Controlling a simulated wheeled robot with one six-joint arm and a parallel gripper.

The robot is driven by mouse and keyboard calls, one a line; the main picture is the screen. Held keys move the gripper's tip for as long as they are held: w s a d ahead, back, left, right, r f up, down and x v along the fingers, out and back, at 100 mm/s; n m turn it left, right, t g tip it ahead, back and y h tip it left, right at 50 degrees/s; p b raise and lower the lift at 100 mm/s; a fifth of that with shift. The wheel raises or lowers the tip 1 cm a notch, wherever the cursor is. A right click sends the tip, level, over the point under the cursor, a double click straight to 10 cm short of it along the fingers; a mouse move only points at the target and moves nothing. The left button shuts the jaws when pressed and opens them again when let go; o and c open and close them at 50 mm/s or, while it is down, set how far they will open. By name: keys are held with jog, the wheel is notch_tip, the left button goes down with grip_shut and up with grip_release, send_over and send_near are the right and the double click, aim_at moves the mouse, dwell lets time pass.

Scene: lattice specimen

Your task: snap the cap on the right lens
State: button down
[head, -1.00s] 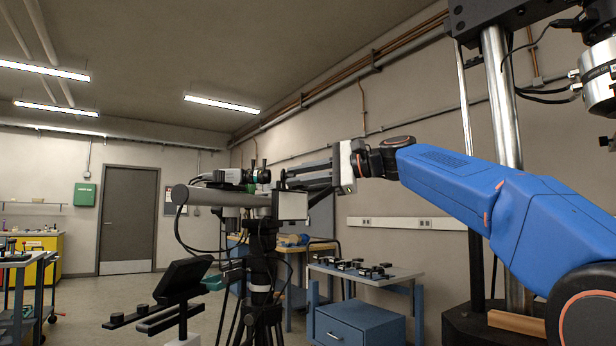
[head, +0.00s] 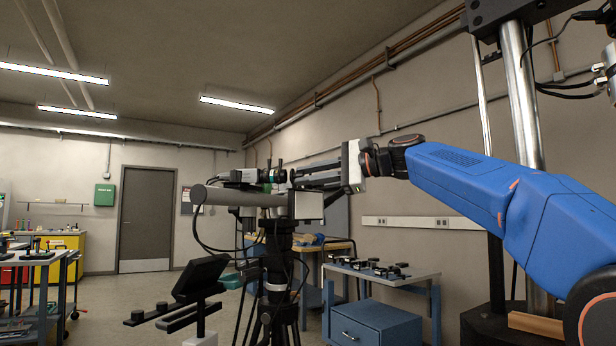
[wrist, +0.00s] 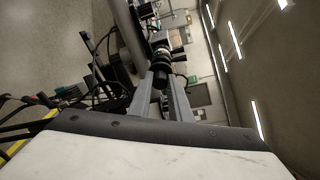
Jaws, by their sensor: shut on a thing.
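My gripper (head: 296,178) reaches in from the right, its two fingers closed on a small black cap (wrist: 160,79). In the wrist view the cap sits between the fingertips of my gripper (wrist: 160,88). A dark camera lens (wrist: 162,54) lies straight beyond the cap and in line with it. In the head view this lens (head: 277,175) belongs to a camera (head: 240,176) on top of the rig and points right, toward my fingers. The cap is very close to the lens front; I cannot tell whether they touch. A second lens cannot be made out clearly.
A thick grey bar (head: 240,198) runs below the camera on a black tripod (head: 278,268), with loose cables hanging. A pale plate (head: 309,205) stands under my fingers. A bench (head: 385,272) with several small black parts stands behind.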

aim_at(303, 175)
jog(key=shift+w+a, duration=0.1)
jog(key=shift+a, duration=0.6)
dwell(1.1)
dwell(0.4)
jog(key=c, duration=1.1)
grip_release()
jog(key=shift+v, duration=2.5)
jog(key=v, duration=1.7)
jog(key=shift+d+f, duration=0.1)
jog(key=shift+d, duration=0.15)
